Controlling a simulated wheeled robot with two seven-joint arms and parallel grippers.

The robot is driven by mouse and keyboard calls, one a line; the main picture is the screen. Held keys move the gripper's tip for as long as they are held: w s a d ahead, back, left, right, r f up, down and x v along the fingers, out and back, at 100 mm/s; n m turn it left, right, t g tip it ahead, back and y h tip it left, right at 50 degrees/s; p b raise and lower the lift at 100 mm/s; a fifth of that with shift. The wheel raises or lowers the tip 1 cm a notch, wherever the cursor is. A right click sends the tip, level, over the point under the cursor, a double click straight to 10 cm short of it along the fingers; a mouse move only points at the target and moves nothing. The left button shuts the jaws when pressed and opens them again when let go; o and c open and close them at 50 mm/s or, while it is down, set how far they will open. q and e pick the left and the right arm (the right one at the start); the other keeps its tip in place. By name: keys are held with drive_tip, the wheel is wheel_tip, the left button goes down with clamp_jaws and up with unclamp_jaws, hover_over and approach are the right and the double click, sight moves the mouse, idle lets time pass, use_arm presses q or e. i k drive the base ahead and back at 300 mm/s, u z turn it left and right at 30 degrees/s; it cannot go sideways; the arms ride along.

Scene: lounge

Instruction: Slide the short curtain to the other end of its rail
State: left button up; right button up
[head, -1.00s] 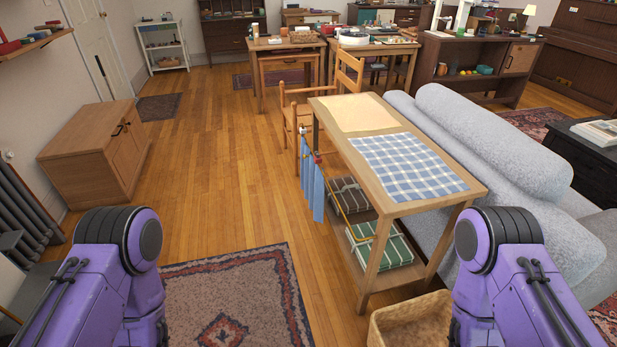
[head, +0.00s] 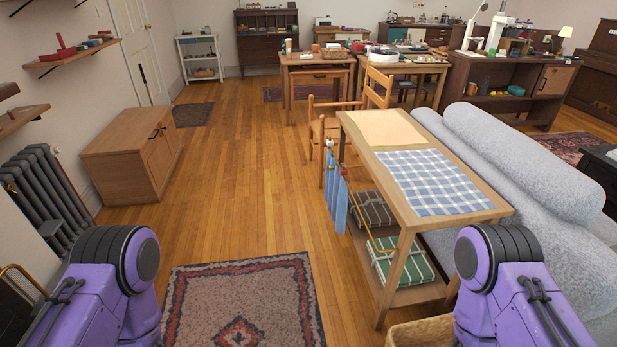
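The short blue curtain (head: 341,205) hangs in narrow folds from a thin brass rail (head: 373,206) along the left long side of a wooden console table (head: 468,209). The curtain is bunched at the rail's far end; the rail's near part is bare. Small red pieces show at the top of the curtain. Both my arms show only as purple upper links at the lower left and lower right. Neither gripper is in view.
A wicker basket (head: 420,334) stands at the table's near end, and a grey sofa (head: 530,170) runs along its right side. A wooden chair (head: 325,130) is just beyond the curtain. Wooden floor and a patterned rug (head: 243,305) lie open to the left.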

sight(337, 194)
drive_tip(key=z, duration=0.15)
drive_tip(key=k, duration=0.25)
drive_tip(key=u, duration=1.25)
drive_tip(key=i, duration=1.55)
drive_tip(key=z, duration=1)
drive_tip(key=i, duration=1)
drive_tip(key=z, duration=1.3)
drive_tip(key=i, duration=0.35)
drive_tip(key=z, duration=0.25)
